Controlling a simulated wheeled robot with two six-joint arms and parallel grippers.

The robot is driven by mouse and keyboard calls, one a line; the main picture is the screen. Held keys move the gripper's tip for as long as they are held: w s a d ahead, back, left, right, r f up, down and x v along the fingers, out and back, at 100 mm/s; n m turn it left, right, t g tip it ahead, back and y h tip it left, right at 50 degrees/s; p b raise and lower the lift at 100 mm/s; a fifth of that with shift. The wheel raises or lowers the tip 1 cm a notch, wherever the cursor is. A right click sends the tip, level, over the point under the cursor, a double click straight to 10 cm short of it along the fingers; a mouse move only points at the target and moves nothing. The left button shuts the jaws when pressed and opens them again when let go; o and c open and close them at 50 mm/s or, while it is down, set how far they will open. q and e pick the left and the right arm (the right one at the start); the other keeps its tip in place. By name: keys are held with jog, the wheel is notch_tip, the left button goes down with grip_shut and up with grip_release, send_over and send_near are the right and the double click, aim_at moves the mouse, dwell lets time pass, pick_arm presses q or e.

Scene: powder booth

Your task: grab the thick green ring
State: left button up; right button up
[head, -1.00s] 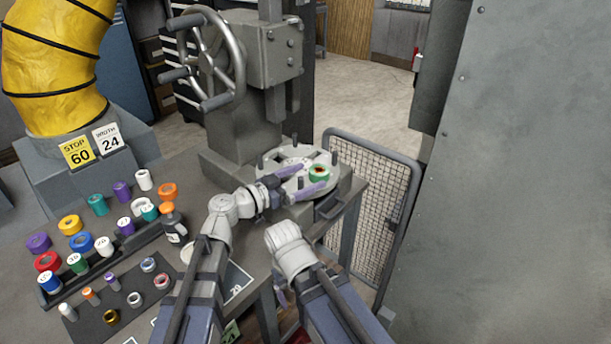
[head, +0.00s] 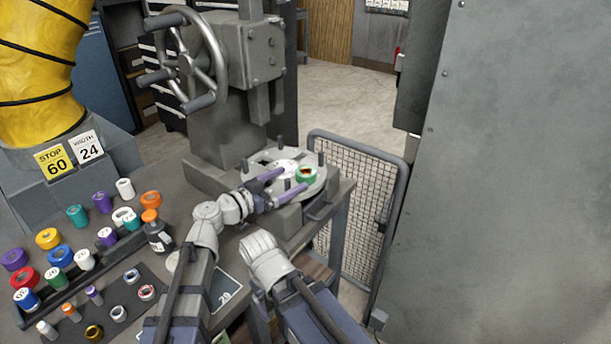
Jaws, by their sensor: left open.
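The thick green ring (head: 306,174) lies on the round grey plate (head: 262,158) of the machine, near its right side, with a dark red centre showing. My left gripper (head: 294,179) has two purple fingers spread apart and nothing held between them. Its fingertips point right toward the ring, and the ring sits just past them, closest to the lower finger. I cannot tell whether that finger touches it. My right arm comes in from the bottom; its gripper does not show.
Upright pegs stand around the plate. The handwheel machine (head: 254,60) rises behind it. Several coloured rolls and an orange-capped bottle (head: 157,232) stand at the left. A mesh gate (head: 350,205) and a grey wall panel (head: 510,170) close the right side.

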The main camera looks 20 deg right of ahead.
aim_at(299, 174)
pick_arm(q)
jog(key=x, duration=0.5)
jog(key=shift+w+a+f, duration=0.1)
jog(key=shift+w+f, duration=0.05)
jog(key=shift+a, duration=0.1)
grip_shut()
dwell(0.5)
notch_tip(299, 174, up, 10)
jog(key=p, duration=0.9)
jog(key=shift+p, duration=0.35)
